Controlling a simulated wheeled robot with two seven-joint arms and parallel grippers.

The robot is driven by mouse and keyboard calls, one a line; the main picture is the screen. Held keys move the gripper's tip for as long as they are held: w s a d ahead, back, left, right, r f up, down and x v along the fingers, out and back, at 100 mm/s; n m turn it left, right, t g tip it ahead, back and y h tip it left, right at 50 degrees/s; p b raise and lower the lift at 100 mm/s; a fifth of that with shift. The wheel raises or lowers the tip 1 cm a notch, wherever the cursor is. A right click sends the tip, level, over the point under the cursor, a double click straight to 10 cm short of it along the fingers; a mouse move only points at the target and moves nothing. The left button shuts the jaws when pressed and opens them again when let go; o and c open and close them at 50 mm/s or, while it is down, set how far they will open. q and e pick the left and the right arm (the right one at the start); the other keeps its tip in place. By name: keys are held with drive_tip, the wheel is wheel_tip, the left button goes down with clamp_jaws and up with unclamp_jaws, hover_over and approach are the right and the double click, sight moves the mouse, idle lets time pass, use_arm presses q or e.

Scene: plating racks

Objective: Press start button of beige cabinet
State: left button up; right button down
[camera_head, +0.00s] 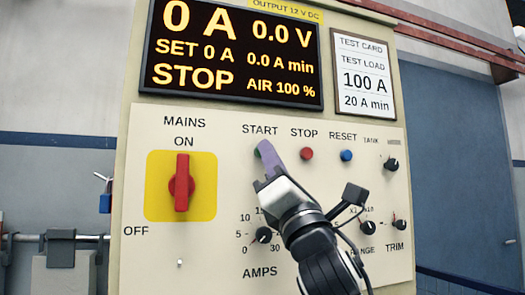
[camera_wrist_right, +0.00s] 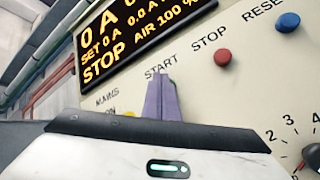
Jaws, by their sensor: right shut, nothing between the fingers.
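The beige cabinet (camera_head: 220,262) fills the middle of the head view. Its display (camera_head: 235,50) reads 0 A, 0.0 V and STOP. The green start button (camera_head: 257,153) sits under the START label and is mostly covered by my right gripper (camera_head: 264,146). The gripper's purple fingers are shut with nothing between them, and their tips are at the button. I cannot tell whether they touch it. My left gripper is not in view.
A red stop button (camera_head: 307,154) and a blue reset button (camera_head: 347,155) are to the right of START. The red mains switch (camera_head: 182,182) on a yellow plate points to ON. Black knobs, including the AMPS knob (camera_head: 263,235), sit lower. A test card (camera_head: 364,76) hangs upper right.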

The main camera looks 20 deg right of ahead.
drive_tip(key=shift+w, duration=0.5)
idle(0.5)
idle(0.3)
drive_tip(key=shift+s+p, duration=0.3)
drive_tip(key=shift+s, duration=0.6)
drive_tip(key=shift+s+d+p, duration=0.1)
drive_tip(key=shift+s+p, duration=0.4)
drive_tip(key=shift+s, duration=2)
